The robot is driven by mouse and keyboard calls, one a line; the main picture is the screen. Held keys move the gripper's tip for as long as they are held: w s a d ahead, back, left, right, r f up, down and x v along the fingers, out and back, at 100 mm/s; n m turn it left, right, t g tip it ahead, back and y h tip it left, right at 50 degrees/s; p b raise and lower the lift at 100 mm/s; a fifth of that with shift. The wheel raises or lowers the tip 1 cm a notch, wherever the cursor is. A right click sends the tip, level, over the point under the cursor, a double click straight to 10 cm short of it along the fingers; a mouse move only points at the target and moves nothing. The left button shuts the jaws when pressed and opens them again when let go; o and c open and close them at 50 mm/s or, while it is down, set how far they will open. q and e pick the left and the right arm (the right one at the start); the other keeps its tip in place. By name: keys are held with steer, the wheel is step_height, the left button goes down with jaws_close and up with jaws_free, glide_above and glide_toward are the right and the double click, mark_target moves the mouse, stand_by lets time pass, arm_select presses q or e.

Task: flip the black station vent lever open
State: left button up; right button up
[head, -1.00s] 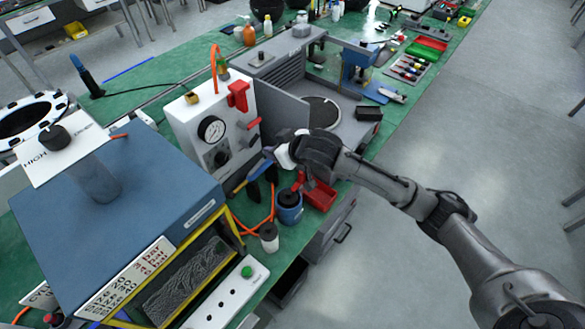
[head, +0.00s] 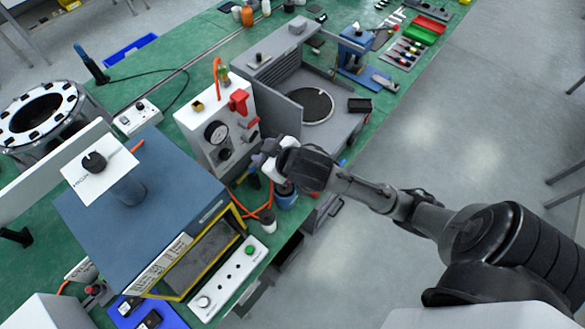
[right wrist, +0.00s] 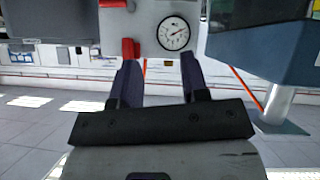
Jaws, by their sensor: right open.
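The white station panel (head: 186,123) stands on the green bench, with a round gauge (head: 216,132) on its face. A dark part (head: 224,154) sits just below the gauge; I cannot tell whether it is the black vent lever, or its position. Two red handles, an upper one (head: 239,102) and a lower one (head: 252,125), are right of the gauge. My right gripper (head: 262,162) is in front of the panel's lower right. In the right wrist view its fingers (right wrist: 159,64) are open and empty, with the gauge (right wrist: 173,33) beyond them. My left gripper is not in view.
A blue-topped box (head: 165,200) with a yellow-framed front stands left of the panel. A grey chamber with an open door (head: 283,113) is to the right. A blue jar (head: 285,192) and a white bottle (head: 267,220) stand below my right gripper. Floor is clear at right.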

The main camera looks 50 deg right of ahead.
steer(key=s+a+g+p, duration=0.1)
steer(key=s+g+p, duration=0.2)
steer(key=s+p, duration=0.7)
steer(key=shift+s+a+f+m+g+y, duration=0.15)
steer(key=shift+s+f+m+g+y, duration=0.2)
steer(key=shift+m+g+y, duration=0.05)
